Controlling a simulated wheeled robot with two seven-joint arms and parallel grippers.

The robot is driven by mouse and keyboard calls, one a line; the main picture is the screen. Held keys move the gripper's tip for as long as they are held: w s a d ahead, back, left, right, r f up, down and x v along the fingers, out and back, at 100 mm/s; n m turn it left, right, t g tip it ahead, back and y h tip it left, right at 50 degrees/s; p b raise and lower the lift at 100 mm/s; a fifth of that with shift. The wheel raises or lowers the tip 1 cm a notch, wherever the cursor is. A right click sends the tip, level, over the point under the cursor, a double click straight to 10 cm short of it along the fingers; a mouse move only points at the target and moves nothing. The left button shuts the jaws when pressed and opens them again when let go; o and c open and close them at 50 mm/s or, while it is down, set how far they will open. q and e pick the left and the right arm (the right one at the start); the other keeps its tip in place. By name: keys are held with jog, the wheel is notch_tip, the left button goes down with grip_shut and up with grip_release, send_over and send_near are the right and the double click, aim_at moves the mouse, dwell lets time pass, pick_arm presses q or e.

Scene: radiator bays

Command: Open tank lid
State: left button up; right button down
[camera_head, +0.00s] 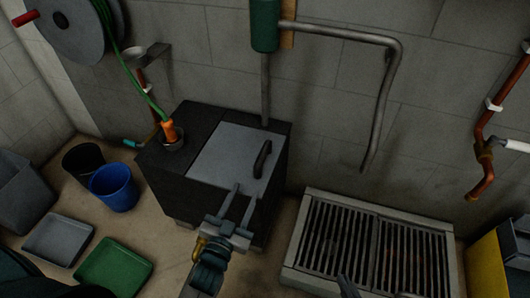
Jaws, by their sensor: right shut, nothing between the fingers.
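The tank (165,165) is a dark box against the wall. Its grey lid (218,150) lies flat on the top and looks closed. A black bar handle (262,159) stands on the right part of the lid. My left gripper (243,193) is at the front of the tank, just below the handle in the picture. Its two fingers are apart, with nothing seen between them, and point toward the lid; I cannot tell whether they touch it. My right gripper (347,284) shows only its tips at the bottom edge, over the floor grate, shut and empty.
An orange nozzle (169,131) on a green hose sits in a cup on the tank's left. A bent grey pipe (385,100) hangs over the grate (313,243). A blue bucket (113,188), black bucket (82,160) and trays stand left. Copper pipes (484,130) run right.

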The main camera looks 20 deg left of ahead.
aim_at(264, 152)
pick_arm(q)
jog(key=shift+w, duration=0.15)
